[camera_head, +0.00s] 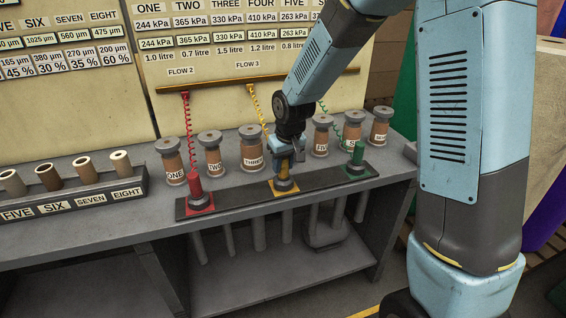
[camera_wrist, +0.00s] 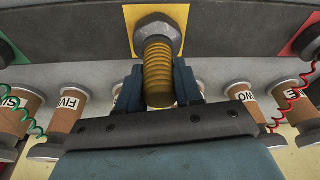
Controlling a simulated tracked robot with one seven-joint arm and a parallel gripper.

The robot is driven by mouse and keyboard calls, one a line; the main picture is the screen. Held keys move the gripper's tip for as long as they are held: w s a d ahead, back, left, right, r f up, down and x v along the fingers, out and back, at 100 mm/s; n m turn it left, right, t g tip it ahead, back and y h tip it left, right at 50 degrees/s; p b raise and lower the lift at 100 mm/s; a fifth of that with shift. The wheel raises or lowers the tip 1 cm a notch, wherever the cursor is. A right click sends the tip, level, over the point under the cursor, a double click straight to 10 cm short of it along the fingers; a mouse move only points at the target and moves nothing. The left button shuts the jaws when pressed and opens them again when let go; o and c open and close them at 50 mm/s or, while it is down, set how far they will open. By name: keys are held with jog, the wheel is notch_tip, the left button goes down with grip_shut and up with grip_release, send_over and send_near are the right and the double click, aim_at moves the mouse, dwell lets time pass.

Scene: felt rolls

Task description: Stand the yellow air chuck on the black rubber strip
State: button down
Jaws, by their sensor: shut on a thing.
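The yellow air chuck (camera_head: 283,173) stands upright, its grey foot at the yellow square (camera_head: 294,190) on the black rubber strip (camera_head: 240,197). In the wrist view, its ribbed yellow body (camera_wrist: 157,72) runs between the fingers, and its grey nut-shaped end (camera_wrist: 158,33) lies over the yellow square (camera_wrist: 129,17). My gripper (camera_head: 285,150) is shut on the upper part of the chuck; its two fingers (camera_wrist: 159,88) lie on either side of the body. I cannot tell whether the foot fully touches the strip.
A red chuck (camera_head: 197,188) and a green chuck (camera_head: 357,156) stand on the strip at either side. Labelled brown rolls (camera_head: 212,157) stand in a row behind. Coiled hoses hang from a rail (camera_head: 220,83).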

jog(key=shift+f, duration=0.15)
jog(key=c, duration=0.7)
grip_release()
jog(key=shift+o, duration=0.2)
jog(key=v, duration=1.3)
jog(key=shift+r, duration=0.35)
jog(key=shift+d, duration=0.1)
